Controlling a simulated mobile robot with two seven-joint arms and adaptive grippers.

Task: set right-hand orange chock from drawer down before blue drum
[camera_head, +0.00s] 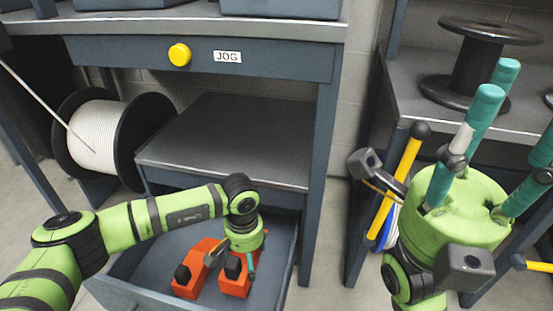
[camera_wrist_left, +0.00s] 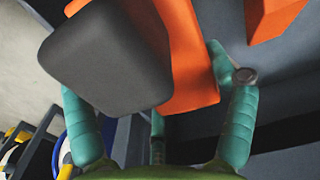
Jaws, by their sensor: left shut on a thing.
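Two orange chocks with dark blocks on them lie in the open drawer (camera_head: 284,262) in the head view, the left-hand chock (camera_head: 196,268) and the right-hand chock (camera_head: 233,281). My left gripper (camera_head: 240,266) reaches down over the right-hand chock and is shut on it. In the left wrist view this chock (camera_wrist_left: 192,75) and its grey block fill the space ahead of the teal fingers (camera_wrist_left: 160,115). Part of the other chock (camera_wrist_left: 268,14) shows at the top right. My right gripper (camera_head: 512,125) is raised, fingers spread and empty.
The bench with a yellow knob (camera_head: 179,55) and a JOG label (camera_head: 227,57) stands over the drawer. A white-wound reel (camera_head: 105,135) is at the left. A black spool (camera_head: 478,68) stands on the right bench. A yellow bar (camera_head: 397,185) is near my right arm.

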